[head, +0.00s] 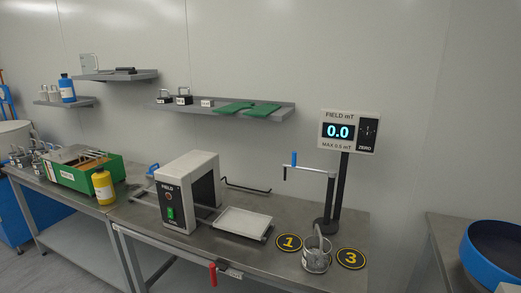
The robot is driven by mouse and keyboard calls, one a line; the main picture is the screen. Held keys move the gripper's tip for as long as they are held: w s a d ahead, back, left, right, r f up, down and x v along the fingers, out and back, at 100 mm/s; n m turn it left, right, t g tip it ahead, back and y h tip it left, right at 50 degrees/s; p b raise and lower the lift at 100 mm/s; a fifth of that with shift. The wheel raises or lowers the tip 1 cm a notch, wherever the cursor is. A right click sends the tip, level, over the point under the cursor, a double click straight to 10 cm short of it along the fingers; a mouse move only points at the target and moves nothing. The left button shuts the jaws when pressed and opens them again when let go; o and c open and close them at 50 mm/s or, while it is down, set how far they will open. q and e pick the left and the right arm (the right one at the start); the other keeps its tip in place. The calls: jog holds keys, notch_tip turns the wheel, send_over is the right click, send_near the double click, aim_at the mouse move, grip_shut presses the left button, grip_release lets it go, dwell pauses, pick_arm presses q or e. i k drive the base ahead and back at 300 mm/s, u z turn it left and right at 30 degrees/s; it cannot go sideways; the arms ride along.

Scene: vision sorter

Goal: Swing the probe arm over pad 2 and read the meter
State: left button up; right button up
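The meter (349,131) stands on a dark post at the right of the bench; it is headed FIELD mT, reads 0.0 and carries MAX 0.5 mT and ZERO labels. The probe arm (312,171) reaches left from a second, shorter post (328,205), with a blue knob (294,158) at its outer end. The yellow-ringed black pads 1 (289,242) and 3 (351,258) lie on the bench. A small grey container with a looped handle (316,260) stands between them; no pad marked 2 shows. Neither gripper is in view.
A white FIELD machine (187,190) with a green switch and a white tray (243,223) stand left of the pads. A red lever (212,274) hangs at the bench's front edge. A yellow bottle (103,187) and green crate (87,177) are at left; a blue-rimmed bowl (480,268) is at right.

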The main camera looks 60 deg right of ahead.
aim_at(307, 169)
jog(key=z, duration=0.25)
jog(key=i, duration=0.95)
jog(key=z, duration=0.6)
